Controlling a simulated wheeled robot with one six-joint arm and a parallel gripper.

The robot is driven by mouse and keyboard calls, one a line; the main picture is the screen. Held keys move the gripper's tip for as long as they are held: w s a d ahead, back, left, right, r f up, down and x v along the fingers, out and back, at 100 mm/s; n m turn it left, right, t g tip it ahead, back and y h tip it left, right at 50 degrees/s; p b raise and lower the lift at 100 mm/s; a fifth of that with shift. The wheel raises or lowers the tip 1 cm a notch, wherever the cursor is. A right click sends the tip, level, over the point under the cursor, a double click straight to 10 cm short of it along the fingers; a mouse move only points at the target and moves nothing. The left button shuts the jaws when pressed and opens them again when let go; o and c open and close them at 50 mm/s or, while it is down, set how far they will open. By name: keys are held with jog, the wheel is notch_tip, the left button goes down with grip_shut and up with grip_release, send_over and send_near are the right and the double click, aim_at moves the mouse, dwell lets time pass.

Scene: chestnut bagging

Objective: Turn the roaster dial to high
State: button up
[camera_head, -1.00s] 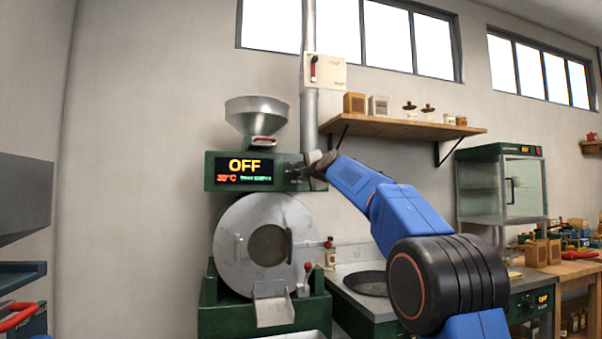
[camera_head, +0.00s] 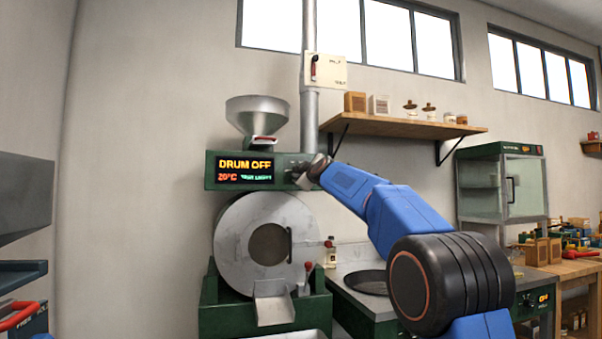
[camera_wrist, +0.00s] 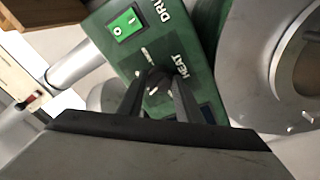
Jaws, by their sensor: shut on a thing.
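The roaster (camera_head: 265,225) stands left of centre in the head view, with its green control box on top. Its display (camera_head: 244,170) reads "DRUM OFF" above "20°C" in red. My gripper (camera_head: 302,178) is at the right end of the control box. In the wrist view my gripper (camera_wrist: 160,95) is shut on the dark dial (camera_wrist: 158,82), which sits on the green panel by the word "HEAT". Its fingers cover part of the dial and its markings, so I cannot read its setting. A green rocker switch (camera_wrist: 127,22) sits beside it, near lettering that starts "DRU".
A metal hopper (camera_head: 257,112) rises above the control box. A wooden shelf (camera_head: 400,128) with boxes and jars is on the wall to the right. A glass-fronted cabinet (camera_head: 500,185) stands farther right. A counter (camera_head: 350,300) with a dark round plate is below my arm.

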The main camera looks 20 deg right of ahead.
jog(key=shift+a+m+h, duration=0.1)
jog(key=shift+m+h, duration=0.2)
jog(key=shift+m, duration=1.55)
jog(key=shift+a+m+h, duration=0.1)
jog(key=shift+m+h, duration=0.2)
jog(key=shift+m, duration=1.55)
jog(key=m+h, duration=0.1)
jog(key=m, duration=0.6)
jog(key=m+g, duration=0.1)
jog(key=m, duration=0.4)
jog(key=shift+a+h, duration=0.1)
jog(key=shift+h, duration=0.2)
jog(key=shift+r+m+g, duration=0.1)
jog(key=shift+m+g, duration=0.2)
jog(key=shift+m, duration=1.7)
jog(key=o, duration=1)
jog(key=shift+o, duration=0.2)
jog(key=shift+r, duration=0.1)
